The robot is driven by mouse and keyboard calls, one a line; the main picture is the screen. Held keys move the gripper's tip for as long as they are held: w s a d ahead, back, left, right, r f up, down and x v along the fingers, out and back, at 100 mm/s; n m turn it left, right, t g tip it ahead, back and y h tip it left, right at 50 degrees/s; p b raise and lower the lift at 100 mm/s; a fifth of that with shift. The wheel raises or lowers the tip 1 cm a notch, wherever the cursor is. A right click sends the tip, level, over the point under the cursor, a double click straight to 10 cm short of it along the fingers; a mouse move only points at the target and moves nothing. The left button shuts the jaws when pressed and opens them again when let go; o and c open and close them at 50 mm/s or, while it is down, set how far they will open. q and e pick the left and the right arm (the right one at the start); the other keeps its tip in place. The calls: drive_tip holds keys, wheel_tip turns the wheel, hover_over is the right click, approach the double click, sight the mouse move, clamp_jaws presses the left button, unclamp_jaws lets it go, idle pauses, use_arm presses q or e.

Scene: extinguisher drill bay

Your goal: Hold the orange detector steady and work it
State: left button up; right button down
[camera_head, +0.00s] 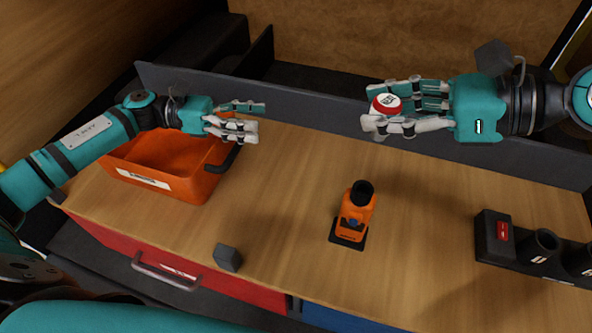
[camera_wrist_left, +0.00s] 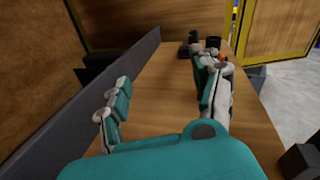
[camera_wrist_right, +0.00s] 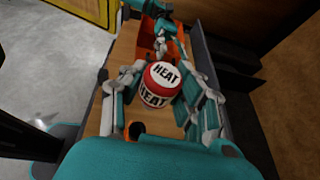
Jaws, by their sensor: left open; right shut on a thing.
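The orange detector (camera_head: 356,212) stands upright on a small dark base on the wooden worktop, with a dark round opening at its top. My left gripper (camera_head: 256,118) is open and empty, above the right side of the orange crate, apart from the detector. My right gripper (camera_head: 372,112) is shut on a red and white can (camera_head: 386,103), held above the worktop behind the detector. In the right wrist view the can (camera_wrist_right: 160,84) reads "HEAT" and sits between the fingers. In the left wrist view nothing is between the fingers of my left gripper (camera_wrist_left: 165,90).
An orange crate (camera_head: 163,182) stands at the left. A small dark block (camera_head: 227,258) lies near the front edge. A black holder (camera_head: 510,252) with round sockets stands at the right. A grey rail (camera_head: 310,116) runs along the back. The worktop around the detector is clear.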

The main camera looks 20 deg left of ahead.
sight(362, 193)
use_arm(q)
drive_tip(key=s+d+f+m+g, duration=0.1)
drive_tip(key=s+d, duration=0.1)
drive_tip(key=d, duration=0.6)
drive_tip(key=s+d+f+m+g+h, duration=0.1)
drive_tip(key=s+d+m+g, duration=0.1)
drive_tip(key=d, duration=0.5)
drive_tip(key=s+d+f+m+g, duration=0.1)
drive_tip(key=s+d, duration=0.2)
drive_tip(key=d, duration=0.5)
drive_tip(key=shift+s+d+f+m+g, duration=0.25)
drive_tip(key=shift+d+f+m+g, duration=0.05)
drive_tip(key=shift+d+m, duration=0.1)
clamp_jaws()
use_arm(e)
wheel_tip(362, 193, down, 11)
drive_tip(key=shift+f, duration=0.2)
